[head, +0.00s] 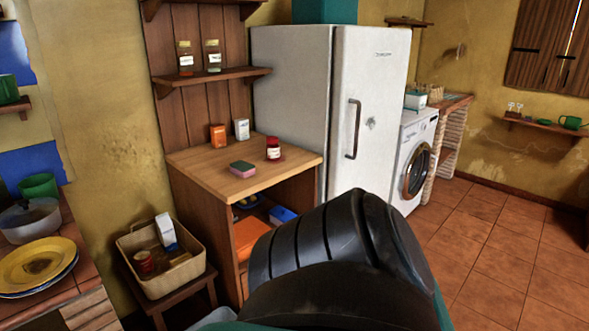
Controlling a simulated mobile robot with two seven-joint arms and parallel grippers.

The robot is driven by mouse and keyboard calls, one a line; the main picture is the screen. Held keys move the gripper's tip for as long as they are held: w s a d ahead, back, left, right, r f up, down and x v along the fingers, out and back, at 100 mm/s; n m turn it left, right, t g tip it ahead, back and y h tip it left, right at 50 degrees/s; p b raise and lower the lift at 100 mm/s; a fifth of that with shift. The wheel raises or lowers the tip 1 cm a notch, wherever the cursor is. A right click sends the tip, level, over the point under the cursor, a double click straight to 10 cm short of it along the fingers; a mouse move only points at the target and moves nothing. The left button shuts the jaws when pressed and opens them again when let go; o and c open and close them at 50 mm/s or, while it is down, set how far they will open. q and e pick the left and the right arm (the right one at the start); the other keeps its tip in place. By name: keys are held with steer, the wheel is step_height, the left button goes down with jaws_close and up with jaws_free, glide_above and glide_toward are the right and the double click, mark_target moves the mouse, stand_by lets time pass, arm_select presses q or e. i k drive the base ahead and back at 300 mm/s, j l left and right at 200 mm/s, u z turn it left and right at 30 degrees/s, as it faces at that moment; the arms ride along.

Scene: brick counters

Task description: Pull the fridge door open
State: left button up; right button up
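A white fridge (292,90) stands in the middle of the head view. Its front door (378,75) faces right and looks closed. A dark vertical handle (353,130) is on the left part of the door. A large black rounded part, likely one of my arm links, fills the bottom middle and covers the lower end of the fridge door. Neither of my grippers shows in the view.
A wooden cabinet (205,163) with a sponge (242,169) and a red jar (273,149) stands left of the fridge. A washing machine (414,160) is right of it. A basket (190,270) sits low at left. The tiled floor (500,240) at right is clear.

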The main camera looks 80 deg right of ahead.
mark_target(371, 64)
steer(key=z, duration=3)
steer(key=i+l+u, duration=0.1)
steer(key=u, duration=0.25)
steer(key=i+l+u, duration=0.1)
steer(key=u, duration=0.25)
steer(key=i+l+u, duration=0.1)
steer(key=u, duration=0.25)
steer(key=i+l+u, duration=0.15)
steer(key=l, duration=0.15)
steer(key=l+u, duration=0.15)
steer(key=l, duration=0.15)
steer(key=i+l+u, duration=0.2)
steer(key=l, duration=0.15)
steer(key=i+l, duration=0.1)
steer(key=l, duration=0.5)
steer(key=i+l+u, duration=0.15)
steer(key=l, duration=1)
steer(key=i+u, duration=0.05)
